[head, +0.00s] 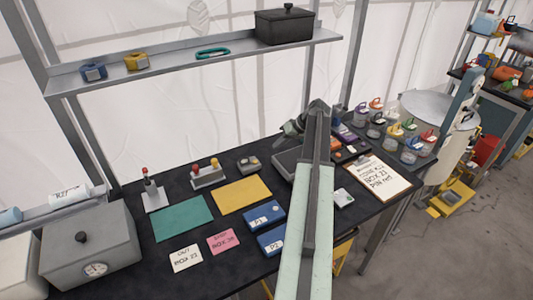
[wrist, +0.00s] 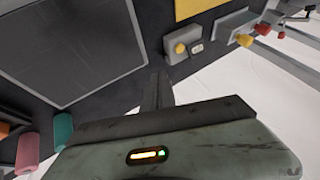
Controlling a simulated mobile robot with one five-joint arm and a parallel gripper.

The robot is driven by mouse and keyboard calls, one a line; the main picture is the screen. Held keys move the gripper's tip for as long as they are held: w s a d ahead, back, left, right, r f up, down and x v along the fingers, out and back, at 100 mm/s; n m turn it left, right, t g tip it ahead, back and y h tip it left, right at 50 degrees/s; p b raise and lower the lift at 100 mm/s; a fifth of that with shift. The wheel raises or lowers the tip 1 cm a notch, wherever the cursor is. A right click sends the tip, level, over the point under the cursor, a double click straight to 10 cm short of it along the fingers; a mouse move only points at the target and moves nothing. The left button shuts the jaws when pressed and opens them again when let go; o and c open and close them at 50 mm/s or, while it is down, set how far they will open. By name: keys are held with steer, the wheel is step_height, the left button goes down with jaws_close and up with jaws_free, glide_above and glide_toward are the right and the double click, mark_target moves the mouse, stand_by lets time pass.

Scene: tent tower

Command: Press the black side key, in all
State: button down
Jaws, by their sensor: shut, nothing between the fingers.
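I cannot make out the black side key for certain in either view. A small grey box (head: 248,165) with knobs on top stands on the dark table. In the wrist view the grey box (wrist: 192,35) shows a yellow knob (wrist: 180,48) and a small pale part beside it. My gripper (head: 292,127) is over the back of the table, right of the grey box and partly hidden by my arm. In the wrist view my gripper (wrist: 157,76) is shut and empty, its dark fingers pointing towards the tabletop, apart from the grey box.
A dark tray (wrist: 70,88) lies beside my fingers. A switch box with red and yellow knobs (head: 208,177) and a joystick (head: 153,192) stand left. Green (head: 183,219) and yellow (head: 240,194) mats lie in front. Lidded jars (head: 408,150) stand right. A shelf (head: 200,68) spans above.

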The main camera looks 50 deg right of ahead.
steer(key=b+x, duration=0.7)
steer(key=x, duration=0.2)
steer(key=shift+s+f+b, duration=0.15)
steer(key=shift+f+b, duration=0.15)
steer(key=shift+f, duration=0.05)
steer(key=shift+w+a+f, duration=0.1)
steer(key=shift+w+f, duration=0.05)
steer(key=shift+w, duration=0.05)
steer(key=shift+a, duration=0.1)
